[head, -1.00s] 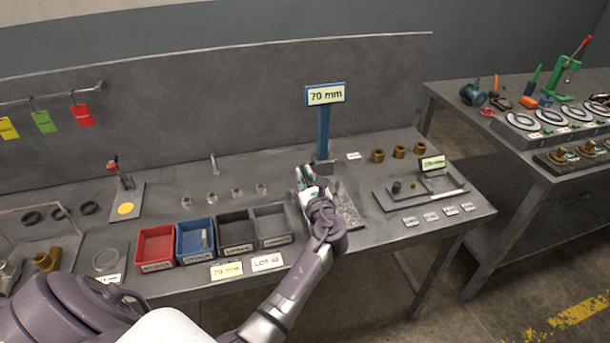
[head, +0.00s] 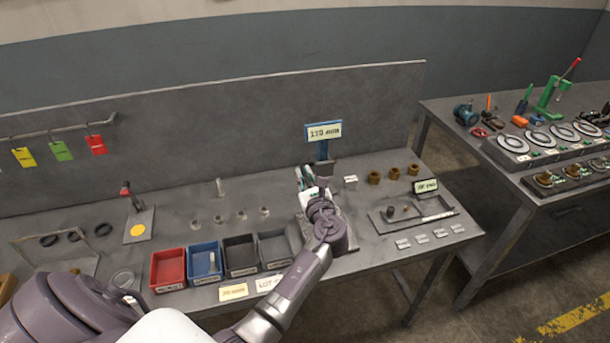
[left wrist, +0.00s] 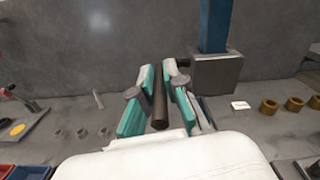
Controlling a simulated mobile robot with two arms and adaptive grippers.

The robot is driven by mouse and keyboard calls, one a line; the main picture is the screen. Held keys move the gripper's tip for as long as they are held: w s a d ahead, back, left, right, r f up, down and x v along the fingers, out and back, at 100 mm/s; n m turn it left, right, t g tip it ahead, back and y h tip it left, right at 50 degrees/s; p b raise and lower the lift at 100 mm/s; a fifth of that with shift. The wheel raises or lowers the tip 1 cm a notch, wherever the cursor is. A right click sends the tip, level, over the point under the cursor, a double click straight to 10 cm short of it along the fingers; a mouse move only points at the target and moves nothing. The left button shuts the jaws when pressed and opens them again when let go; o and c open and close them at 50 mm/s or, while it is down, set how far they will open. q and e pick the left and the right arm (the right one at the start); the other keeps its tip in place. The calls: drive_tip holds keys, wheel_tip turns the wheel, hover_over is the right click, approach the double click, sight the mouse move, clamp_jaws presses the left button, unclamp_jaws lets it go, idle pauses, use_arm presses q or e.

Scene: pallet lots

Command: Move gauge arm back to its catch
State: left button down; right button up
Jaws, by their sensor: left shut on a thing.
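The gauge is a blue post (head: 322,150) with a pale sign (head: 324,132) on top, at the back of the bench. In the head view this gripper (head: 306,178) is in front and slightly left of the post. My right gripper is not in view.
Red (head: 168,287), blue and dark bins stand along the front edge, left of my forearm. Several small cups stand behind them. Brass rings (head: 374,177) and a flat tray (head: 385,227) lie to the right. A grey backboard (head: 200,130) closes the rear.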

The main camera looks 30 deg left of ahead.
use_arm(q)
drive_tip(key=shift+w+r, duration=0.1)
drive_tip(key=shift+r, duration=0.35)
drive_tip(key=c, duration=1.2)
unclamp_jaws()
drive_tip(key=shift+f, duration=0.15)
drive_tip(key=v, duration=1.2)
